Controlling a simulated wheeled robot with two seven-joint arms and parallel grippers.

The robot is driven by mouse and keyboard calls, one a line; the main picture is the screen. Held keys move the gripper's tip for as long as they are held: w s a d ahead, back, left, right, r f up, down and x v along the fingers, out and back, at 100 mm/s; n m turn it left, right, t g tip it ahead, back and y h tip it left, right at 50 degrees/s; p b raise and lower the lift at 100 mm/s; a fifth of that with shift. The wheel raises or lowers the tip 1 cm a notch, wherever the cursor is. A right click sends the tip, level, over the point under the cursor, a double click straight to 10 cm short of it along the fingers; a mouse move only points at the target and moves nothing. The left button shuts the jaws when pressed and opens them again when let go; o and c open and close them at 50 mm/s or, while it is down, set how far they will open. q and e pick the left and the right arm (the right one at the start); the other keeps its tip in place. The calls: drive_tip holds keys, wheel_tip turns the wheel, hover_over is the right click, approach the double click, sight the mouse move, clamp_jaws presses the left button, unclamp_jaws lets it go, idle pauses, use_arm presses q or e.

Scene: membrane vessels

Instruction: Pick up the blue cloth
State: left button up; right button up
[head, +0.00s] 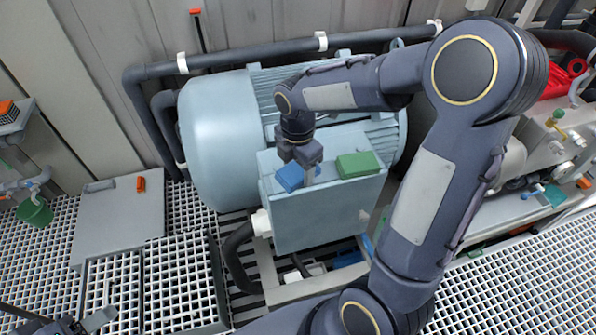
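The blue cloth (288,178) is a small folded block on top of the light-blue box in front of the big motor. My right gripper (308,174) points down at the cloth's right part, with a finger in front of it. The gripper covers part of the cloth, and I cannot tell whether the fingers are closed on it. The cloth appears to rest on the box top. My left gripper (98,319) shows only partly at the bottom left edge, far from the cloth; its opening is unclear.
A green block or folded cloth (359,164) lies right of the blue cloth on the same light-blue box (325,218). The large motor (220,130) and dark pipes (250,55) stand behind. White grating (185,285) covers the floor.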

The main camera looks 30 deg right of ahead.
sight(298, 169)
drive_tip(key=c, duration=0.6)
drive_tip(key=shift+r, duration=0.5)
wheel_tip(298, 169, up, 2)
drive_tip(key=shift+r, duration=0.15)
drive_tip(key=s+a+r, duration=0.1)
drive_tip(key=s+r, duration=0.2)
drive_tip(key=s, duration=0.1)
drive_tip(key=s+a+r, duration=0.1)
drive_tip(key=s+r, duration=0.2)
drive_tip(key=s, duration=0.2)
drive_tip(key=s+a+r, duration=0.1)
drive_tip(key=s+r, duration=0.2)
drive_tip(key=s, duration=0.1)
drive_tip(key=shift+s+a+r, duration=0.15)
drive_tip(key=shift+s+r, duration=0.2)
